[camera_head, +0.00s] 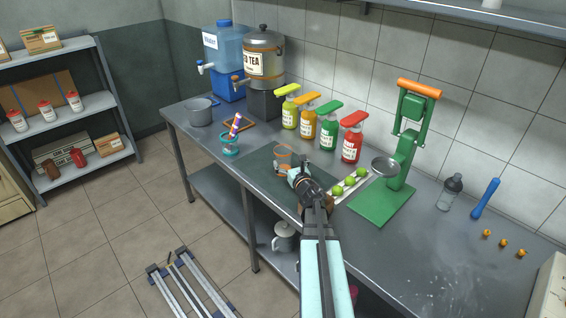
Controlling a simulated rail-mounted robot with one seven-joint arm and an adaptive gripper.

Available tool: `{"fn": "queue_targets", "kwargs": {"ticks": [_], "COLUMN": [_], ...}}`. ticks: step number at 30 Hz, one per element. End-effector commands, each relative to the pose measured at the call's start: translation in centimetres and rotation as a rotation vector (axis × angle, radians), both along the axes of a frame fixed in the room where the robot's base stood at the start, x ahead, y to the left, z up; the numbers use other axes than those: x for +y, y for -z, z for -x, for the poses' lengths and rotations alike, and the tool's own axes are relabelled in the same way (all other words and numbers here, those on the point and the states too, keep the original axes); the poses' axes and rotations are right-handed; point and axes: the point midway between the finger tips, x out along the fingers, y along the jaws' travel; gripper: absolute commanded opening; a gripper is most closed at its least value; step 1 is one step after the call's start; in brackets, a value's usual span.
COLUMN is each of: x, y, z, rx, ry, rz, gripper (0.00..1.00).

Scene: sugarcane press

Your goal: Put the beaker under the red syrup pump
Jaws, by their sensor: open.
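The red syrup pump (351,143) is the rightmost of the row of syrup bottles along the back of the steel counter. A clear beaker with orange-brown edges (283,152) stands on the dark mat left of centre, to the left of the red pump. My gripper (287,171) reaches in from the front and is open, with its tip close to the lower part of the beaker. The gripper and arm partly cover this area, so I cannot tell whether the fingers are around the beaker or touching it.
Green, orange and yellow pumps (289,112) stand left of the red one. A tray of limes (350,183) and a green press (402,150) are to the right. A cup with straws (231,144) and a grey pot (199,112) are left. The dark mat (258,168) has free room.

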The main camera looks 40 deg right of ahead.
Motion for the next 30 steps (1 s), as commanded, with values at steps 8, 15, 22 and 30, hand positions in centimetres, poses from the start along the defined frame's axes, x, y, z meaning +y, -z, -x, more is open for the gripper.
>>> {"fn": "queue_targets", "kwargs": {"ticks": [8, 15, 22, 30], "x": [-0.5, -1.6, -1.9, -1.9], "y": [-0.1, -0.3, -0.1, -0.1], "z": [-1.6, -4.5, -6.0, -5.9], "rx": [0.001, 0.001, 0.001, 0.001], "ry": [0.0, 0.001, 0.001, 0.001], "rz": [0.0, 0.0, 0.0, 0.0], "gripper": [1.0, 1.0, 1.0, 0.65]}}
